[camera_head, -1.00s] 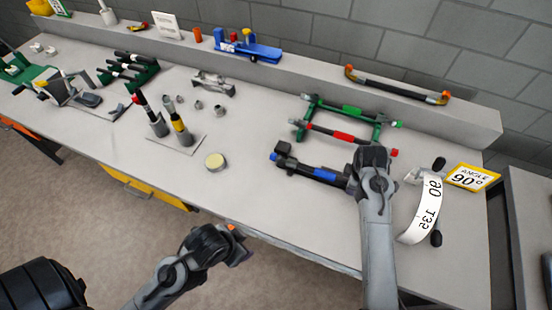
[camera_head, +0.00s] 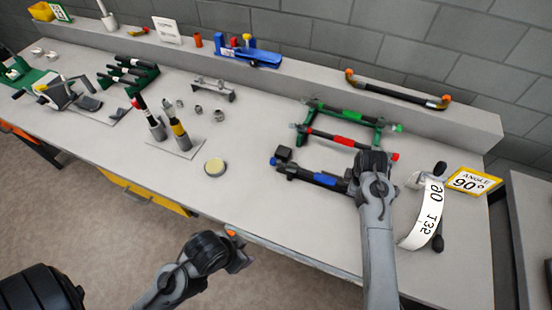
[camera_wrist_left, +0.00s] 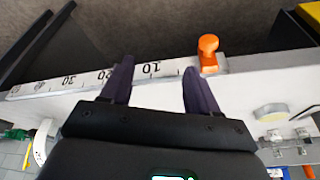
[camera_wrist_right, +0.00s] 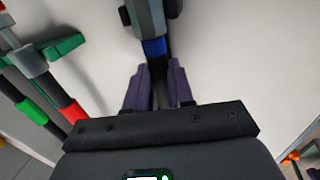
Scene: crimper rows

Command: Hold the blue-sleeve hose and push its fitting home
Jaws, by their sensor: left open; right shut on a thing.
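The blue-sleeve hose (camera_head: 325,179) is black with a blue band and lies near the table's front right. Its left end, with a blue tip (camera_head: 274,161), is beside a dark block (camera_head: 284,153). My right gripper (camera_head: 352,184) is shut around the hose at its right end; in the right wrist view, the fingers (camera_wrist_right: 159,82) flank the hose just below the blue band (camera_wrist_right: 154,47). How far the fitting is seated cannot be told. My left gripper (camera_head: 245,258) is open and empty off the table's front edge; its spread fingers (camera_wrist_left: 155,78) show in the left wrist view.
An angle gauge (camera_head: 425,215) and a yellow 90° sign (camera_head: 470,182) stand right. An orange knob (camera_wrist_left: 208,53) sits on the table's ruled front edge. The table's front middle is mostly clear.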

